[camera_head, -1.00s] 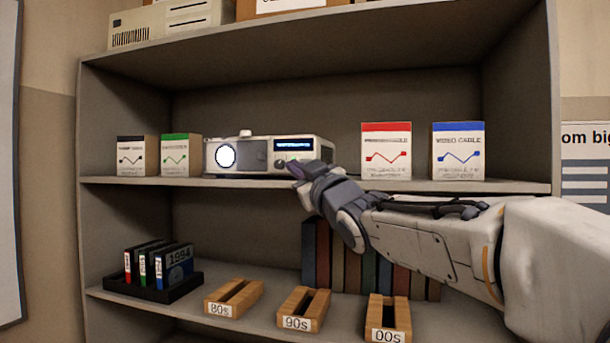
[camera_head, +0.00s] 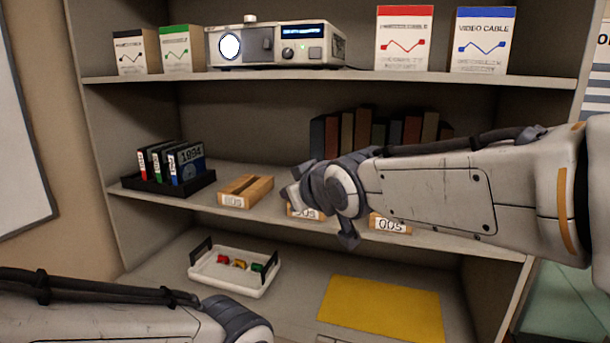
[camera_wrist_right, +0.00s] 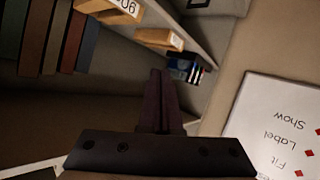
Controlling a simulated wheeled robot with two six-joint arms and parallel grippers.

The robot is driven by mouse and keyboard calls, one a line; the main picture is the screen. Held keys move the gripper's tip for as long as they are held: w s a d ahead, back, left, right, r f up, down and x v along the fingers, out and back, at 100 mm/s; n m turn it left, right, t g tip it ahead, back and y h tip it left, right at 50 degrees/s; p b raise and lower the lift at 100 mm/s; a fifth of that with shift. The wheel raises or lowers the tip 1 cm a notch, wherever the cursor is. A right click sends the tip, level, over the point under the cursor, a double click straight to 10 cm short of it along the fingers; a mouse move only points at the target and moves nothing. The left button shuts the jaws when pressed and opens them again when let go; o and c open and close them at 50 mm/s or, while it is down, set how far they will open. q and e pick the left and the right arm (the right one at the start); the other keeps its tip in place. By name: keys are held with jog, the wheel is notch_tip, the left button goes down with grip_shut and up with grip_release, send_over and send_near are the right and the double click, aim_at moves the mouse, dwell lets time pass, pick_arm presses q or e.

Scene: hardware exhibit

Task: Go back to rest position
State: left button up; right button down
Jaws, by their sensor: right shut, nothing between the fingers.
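My right arm comes in from the right in the head view. Its gripper (camera_head: 290,195) is in front of the middle shelf, by the wooden holders, and covers part of the middle one. In the right wrist view the gripper (camera_wrist_right: 160,75) has its fingers together with nothing between them. My left arm (camera_head: 130,310) shows at the lower left of the head view, low in front of the shelf. Its fingers are not visible there.
The shelf unit holds a projector (camera_head: 275,46) and cable boxes (camera_head: 404,40) on top. The middle shelf has a black rack (camera_head: 150,186) of cartridges, wooden holders (camera_head: 246,190) and books (camera_head: 362,130). Below are a white tray (camera_head: 215,279) with small coloured pieces and a yellow mat (camera_head: 382,311).

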jog(key=s+d+f+g+h, duration=0.2)
jog(key=s+f+g, duration=0.4)
jog(key=s+f, duration=0.6)
jog(key=s+d+f+g+h, duration=0.2)
jog(key=s+d+f+g, duration=0.3)
jog(key=s+f, duration=0.7)
jog(key=s+g, duration=0.1)
jog(key=s, duration=0.4)
jog(key=shift+s+d+f+m+h+b, duration=0.15)
jog(key=shift+s+f+m+h+b, duration=0.15)
jog(key=shift+s+b, duration=0.1)
